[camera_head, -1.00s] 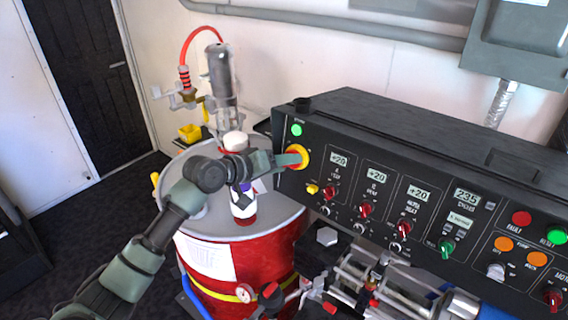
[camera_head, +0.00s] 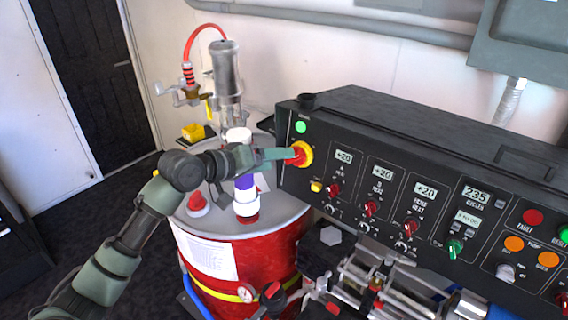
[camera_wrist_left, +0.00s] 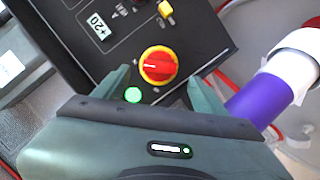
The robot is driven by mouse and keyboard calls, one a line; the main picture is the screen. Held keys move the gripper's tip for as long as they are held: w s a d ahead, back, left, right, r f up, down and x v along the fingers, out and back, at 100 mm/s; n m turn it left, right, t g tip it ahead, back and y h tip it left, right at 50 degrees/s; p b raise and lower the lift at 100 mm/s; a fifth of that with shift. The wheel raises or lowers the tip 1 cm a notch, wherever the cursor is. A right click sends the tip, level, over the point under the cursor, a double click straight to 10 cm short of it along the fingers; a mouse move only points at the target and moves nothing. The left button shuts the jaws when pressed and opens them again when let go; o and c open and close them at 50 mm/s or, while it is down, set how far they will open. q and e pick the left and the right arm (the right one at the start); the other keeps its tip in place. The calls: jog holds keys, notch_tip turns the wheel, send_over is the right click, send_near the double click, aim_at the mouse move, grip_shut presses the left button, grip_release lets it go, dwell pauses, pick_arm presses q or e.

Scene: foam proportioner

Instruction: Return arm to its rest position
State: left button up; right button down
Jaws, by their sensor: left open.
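My left arm reaches in from the left in the head view. Its gripper (camera_head: 285,154) is at the left end of the black control panel (camera_head: 460,150), close to the red and yellow rotary switch (camera_head: 301,153). In the left wrist view the gripper (camera_wrist_left: 162,88) is open, with one finger on each side of the red knob (camera_wrist_left: 158,66). The fingers look apart from the knob, and nothing is held. A green light (camera_wrist_left: 132,95) shows beside the left finger. My right gripper is not in view.
A red drum (camera_head: 250,265) with a grey lid stands below my left arm. On it are a metal pump (camera_head: 226,75) with a red hose and a white and purple bottle (camera_head: 245,200). Metal machinery (camera_head: 375,280) sits below the panel.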

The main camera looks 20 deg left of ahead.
pick_arm(q)
jog(key=shift+v, duration=1.25)
